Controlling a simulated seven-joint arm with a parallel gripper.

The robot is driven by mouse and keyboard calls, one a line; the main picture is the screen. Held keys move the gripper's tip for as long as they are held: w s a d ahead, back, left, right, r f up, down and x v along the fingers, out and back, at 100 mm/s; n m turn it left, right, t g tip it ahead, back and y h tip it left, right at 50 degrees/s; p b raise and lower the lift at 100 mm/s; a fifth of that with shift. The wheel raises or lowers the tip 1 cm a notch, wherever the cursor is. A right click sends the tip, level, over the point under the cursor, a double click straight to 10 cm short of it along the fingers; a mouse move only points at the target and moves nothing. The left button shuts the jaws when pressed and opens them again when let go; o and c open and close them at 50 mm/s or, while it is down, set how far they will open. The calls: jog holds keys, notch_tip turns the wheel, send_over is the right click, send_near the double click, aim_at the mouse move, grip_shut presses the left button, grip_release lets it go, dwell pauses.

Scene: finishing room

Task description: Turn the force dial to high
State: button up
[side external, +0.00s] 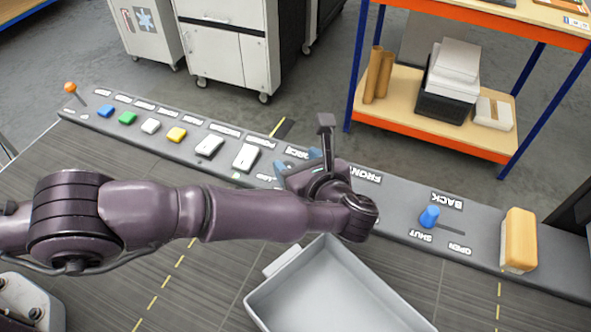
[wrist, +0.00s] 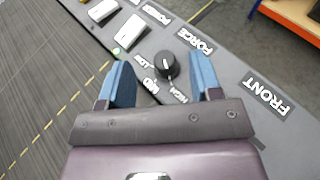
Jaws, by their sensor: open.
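The force dial (wrist: 167,66) is a round black knob on the grey panel in the wrist view. LOW, MID and HIGH labels lie along its near side, with FORCE printed beyond it. A small white mark shows on the knob's near side, toward the MID and HIGH labels; which of the two it points at I cannot tell. My gripper (wrist: 161,70) is open, its blue fingers on either side of the dial, with gaps showing. In the side view my gripper (side external: 300,160) is over the panel and hides the dial.
Left of the dial are white rocker switches (side external: 245,157), coloured buttons (side external: 127,118) and an orange-knobbed lever (side external: 71,88). Right of it are a blue slider knob (side external: 429,217) and a yellow block (side external: 518,240). A grey tray (side external: 290,297) lies in front of the panel.

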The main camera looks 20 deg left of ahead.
jog(key=shift+r, duration=1.8)
jog(key=f+n, duration=0.1)
jog(key=s+a+f+g, duration=0.1)
jog(key=s+f+n, duration=0.1)
jog(key=f, duration=0.1)
jog(key=shift+a+n+g+h, duration=0.25)
jog(key=shift+n+g+h, duration=0.05)
jog(key=shift+h, duration=0.1)
jog(key=shift+s+a+r+n+g, duration=0.25)
jog(key=shift+s+a+n+g, duration=0.25)
jog(key=shift+a+n, duration=0.2)
jog(key=s+a+r+n+h, duration=0.4)
jog(key=s+a+r+n, duration=0.7)
jog(key=a+r, duration=0.3)
jog(key=s+a+r+n+h, duration=0.5)
jog(key=s+a+r+n, duration=0.6)
jog(key=s+a+r, duration=0.2)
jog(key=shift+a+r+g, duration=0.3)
jog(key=shift+a+r, duration=0.1)
jog(key=shift+a, duration=0.45)
